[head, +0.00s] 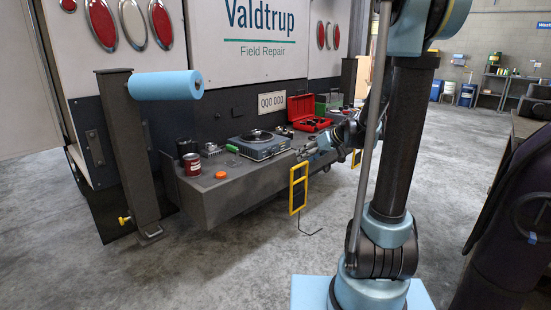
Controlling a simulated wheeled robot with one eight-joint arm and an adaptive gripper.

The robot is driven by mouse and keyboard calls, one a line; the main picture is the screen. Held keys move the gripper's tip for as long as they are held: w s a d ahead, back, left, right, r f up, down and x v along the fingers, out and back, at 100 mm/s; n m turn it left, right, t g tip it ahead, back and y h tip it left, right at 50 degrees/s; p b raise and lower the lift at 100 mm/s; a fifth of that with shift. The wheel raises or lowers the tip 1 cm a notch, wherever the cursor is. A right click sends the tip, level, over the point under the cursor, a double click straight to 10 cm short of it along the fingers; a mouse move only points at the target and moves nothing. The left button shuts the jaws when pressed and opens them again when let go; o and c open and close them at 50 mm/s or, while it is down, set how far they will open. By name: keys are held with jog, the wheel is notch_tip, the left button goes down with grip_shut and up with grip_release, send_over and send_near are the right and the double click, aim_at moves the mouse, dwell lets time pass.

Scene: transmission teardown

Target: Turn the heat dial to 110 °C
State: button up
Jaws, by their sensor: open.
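A blue-grey device with a round dark top (262,149) sits on the truck's rear work shelf. It looks like the heater, but its dial and markings are too small to read in the head view. My gripper (305,152) is over the right part of the shelf, to the right of the device and apart from it. Its jaws look small, empty and open. My arm's upright links cover part of the view to the right of the gripper.
The shelf (218,194) also holds a dark red can (192,165), an orange cap (220,175) and an open red toolbox (308,114). A yellow frame (298,188) hangs at the shelf's front. A blue roll (166,85) is on a post at left. The concrete floor in front is clear.

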jog(key=w+a+f+n+t+y, duration=0.1)
jog(key=w+a+f+y, duration=0.1)
jog(key=w, duration=0.7)
jog(key=n+t+y, duration=0.2)
jog(key=t+y, duration=0.2)
jog(key=t, duration=0.1)
send_near(273, 154)
jog(key=x, duration=0.8)
jog(key=shift+w+r, duration=0.1)
jog(key=shift+r, duration=0.05)
jog(key=shift+c, duration=0.2)
jog(key=c, duration=1)
